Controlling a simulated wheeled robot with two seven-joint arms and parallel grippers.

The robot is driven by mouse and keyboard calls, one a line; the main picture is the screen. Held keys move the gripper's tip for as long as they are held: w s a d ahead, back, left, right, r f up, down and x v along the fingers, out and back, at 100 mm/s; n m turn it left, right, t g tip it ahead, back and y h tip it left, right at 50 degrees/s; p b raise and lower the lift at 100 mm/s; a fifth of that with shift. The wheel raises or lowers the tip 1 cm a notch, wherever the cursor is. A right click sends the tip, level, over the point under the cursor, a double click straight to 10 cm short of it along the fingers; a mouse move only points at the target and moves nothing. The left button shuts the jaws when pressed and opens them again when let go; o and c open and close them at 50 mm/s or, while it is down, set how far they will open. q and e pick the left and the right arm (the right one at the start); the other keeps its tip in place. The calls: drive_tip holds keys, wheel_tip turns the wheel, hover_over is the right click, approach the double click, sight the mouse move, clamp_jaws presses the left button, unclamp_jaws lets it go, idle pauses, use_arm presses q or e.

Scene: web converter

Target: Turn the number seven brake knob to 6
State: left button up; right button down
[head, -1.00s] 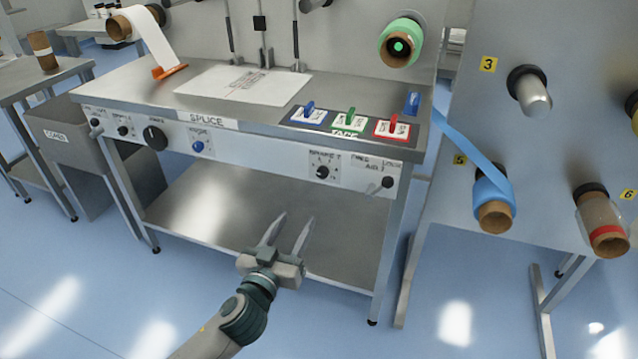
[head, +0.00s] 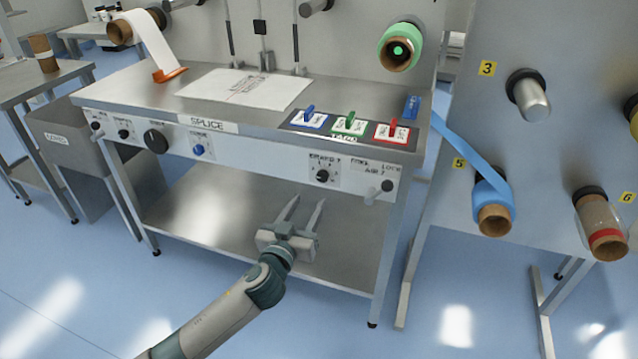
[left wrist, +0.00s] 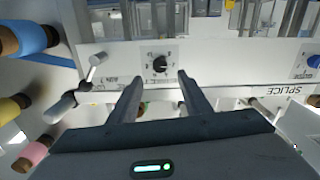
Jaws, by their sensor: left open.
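The brake 7 knob (head: 322,176) is a small black dial on a white labelled plate on the splice table's front panel. It also shows in the left wrist view (left wrist: 160,63), upside down, just beyond and between the fingertips. My left gripper (head: 306,204) is open and empty, below and a little left of the knob in the head view, its fingers pointing up toward the panel. In the left wrist view the two fingers (left wrist: 156,75) are apart and do not appear to touch the knob. The dial's exact setting is too small to read. My right gripper is not in view.
A grey lever (head: 387,186) sticks out right of the knob. A larger black knob (head: 155,140) and a blue button (head: 198,150) sit further left. The steel tabletop (head: 215,77) overhangs the panel, with a lower shelf (head: 200,210) beneath. Reels stand at right.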

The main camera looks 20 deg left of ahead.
sight(322, 179)
use_arm(q)
drive_tip(key=w, duration=0.9)
drive_tip(key=shift+w+d, duration=0.15)
drive_tip(key=c, duration=1)
